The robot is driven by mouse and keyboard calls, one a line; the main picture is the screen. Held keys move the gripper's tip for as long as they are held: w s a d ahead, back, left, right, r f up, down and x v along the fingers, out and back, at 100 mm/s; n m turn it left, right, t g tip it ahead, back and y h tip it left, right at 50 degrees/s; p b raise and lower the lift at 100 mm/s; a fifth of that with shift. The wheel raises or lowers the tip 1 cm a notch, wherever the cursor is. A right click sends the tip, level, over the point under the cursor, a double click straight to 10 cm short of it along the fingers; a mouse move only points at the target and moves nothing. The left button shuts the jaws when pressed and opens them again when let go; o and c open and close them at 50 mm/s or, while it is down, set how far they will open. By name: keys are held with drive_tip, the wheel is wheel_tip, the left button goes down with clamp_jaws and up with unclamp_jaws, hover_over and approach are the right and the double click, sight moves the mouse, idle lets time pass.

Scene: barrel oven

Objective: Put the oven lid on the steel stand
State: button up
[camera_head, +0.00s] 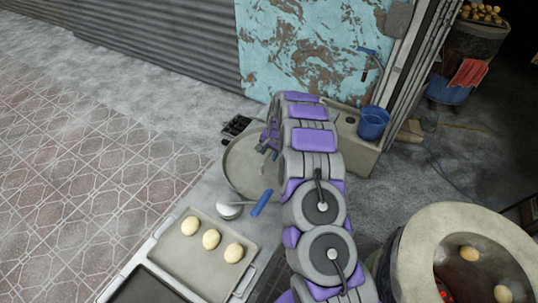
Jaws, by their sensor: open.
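A large round grey disc (238,168), which looks like the oven lid, lies at the far end of a grey worktop, partly hidden behind my arm. I cannot tell whether the surface under it is the steel stand. My gripper (266,150) is over the disc's right part, with its fingers pointing down. It is open, and nothing shows between its fingers. Whether the fingers touch the disc or a handle is too small to tell. The barrel oven (418,245) stands at the lower right, uncovered, with several buns on its inner wall and embers inside.
Another barrel (478,45) is behind. The tiled floor at left is clear.

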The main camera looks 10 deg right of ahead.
sight(274, 164)
wheel_tip(274, 164, up, 10)
drive_tip(key=s+d+p, duration=0.1)
drive_tip(key=d, duration=0.1)
drive_tip(key=s+a+r+n+g, duration=0.1)
drive_tip(key=s+a+r+n, duration=0.15)
drive_tip(key=s+r, duration=0.7)
drive_tip(key=s+a+r+n, duration=0.2)
drive_tip(key=s+a+r, duration=0.1)
drive_tip(key=s+r, duration=0.65)
drive_tip(key=s+d+r+n+g, duration=0.1)
drive_tip(key=s+n, duration=0.1)
drive_tip(key=s, duration=1.4)
drive_tip(key=s+d+r+n+g+h, duration=0.1)
drive_tip(key=s+d+r, duration=0.1)
drive_tip(key=s, duration=1.4)
drive_tip(key=shift+n+h, duration=0.3)
drive_tip(key=shift+n, duration=0.05)
drive_tip(key=shift+f, duration=0.2)
drive_tip(key=shift+a, duration=0.1)
